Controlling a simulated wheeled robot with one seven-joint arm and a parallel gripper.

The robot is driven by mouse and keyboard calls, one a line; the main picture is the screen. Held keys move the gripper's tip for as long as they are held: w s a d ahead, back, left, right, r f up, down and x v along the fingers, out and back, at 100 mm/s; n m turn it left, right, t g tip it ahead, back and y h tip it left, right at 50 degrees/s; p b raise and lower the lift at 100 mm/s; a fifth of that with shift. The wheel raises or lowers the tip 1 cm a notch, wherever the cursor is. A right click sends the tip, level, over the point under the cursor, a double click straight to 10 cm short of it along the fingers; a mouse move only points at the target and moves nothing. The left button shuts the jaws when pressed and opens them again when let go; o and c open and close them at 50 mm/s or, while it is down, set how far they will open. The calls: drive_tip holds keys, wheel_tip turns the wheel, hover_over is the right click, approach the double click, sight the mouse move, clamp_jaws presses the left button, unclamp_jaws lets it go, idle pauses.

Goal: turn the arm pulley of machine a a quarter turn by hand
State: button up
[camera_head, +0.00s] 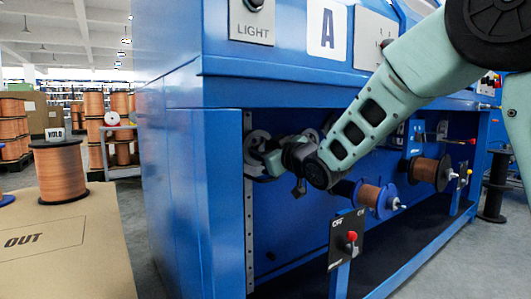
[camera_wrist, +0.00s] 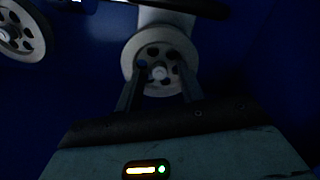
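In the wrist view, a grey pulley (camera_wrist: 152,49) with round holes and a bright hub sits at the end of a pale arm (camera_wrist: 166,17). My gripper (camera_wrist: 161,75) points at its face with its two dark fingers apart. The fingertips overlap the pulley's lower half, one on each side of the hub; I cannot tell whether they touch it. In the head view, my gripper (camera_head: 272,162) is inside the recess of blue machine A (camera_head: 225,90), close to a grey pulley (camera_head: 258,138) at its left end. My gripper and wrist partly hide that area.
A second holed pulley (camera_wrist: 22,32) is at the upper left of the wrist view. Copper spools (camera_head: 370,195) and a post with a red button (camera_head: 351,237) stand to the right of my gripper. A table marked OUT (camera_head: 85,270) holds a spool at left.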

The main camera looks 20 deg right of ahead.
clamp_jaws()
drive_tip(key=shift+m+p, duration=0.3)
drive_tip(key=shift+m, duration=0.1)
